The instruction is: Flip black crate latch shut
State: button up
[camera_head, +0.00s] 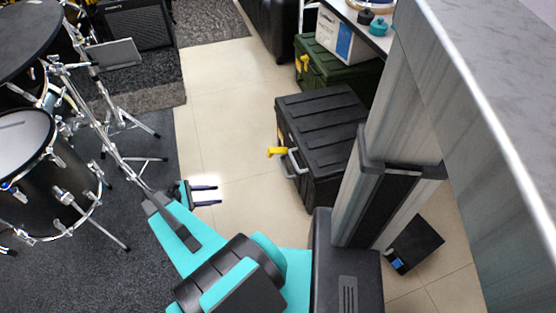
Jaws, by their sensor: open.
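The black crate (325,136) stands on the tiled floor right of the picture's middle, its ribbed lid down. A yellow latch (277,152) on its left-facing side sticks outward, away from the crate wall. A grey handle (293,163) sits beside it. My gripper (207,195) is to the left of and nearer than the crate, over the floor. Its two dark fingers are apart, empty, and point right toward the crate. A clear gap lies between the fingertips and the latch. The crate's right lower part is partly hidden by my column.
A green crate (337,72) with a yellow latch (302,63) stands behind the black crate, a white box (338,40) on it. A drum kit (25,140) and its stands fill the left. Pale floor (225,120) is free between. A dark box (415,243) lies lower right.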

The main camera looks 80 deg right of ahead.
jog(key=s+d+f+g+b, duration=0.1)
jog(key=s+d+g+b, duration=0.35)
jog(key=d, duration=0.75)
jog(key=g+h+b, duration=0.1)
jog(key=b, duration=0.4)
send_near(279, 150)
jog(key=v, duration=0.4)
jog(key=shift+d+f+n, duration=0.2)
jog(key=shift+f+n, duration=0.2)
jog(key=shift+f, duration=0.05)
jog(key=b+x, duration=0.4)
jog(key=x, duration=0.9)
jog(key=shift+s+b, duration=0.35)
jog(key=shift+b, duration=0.05)
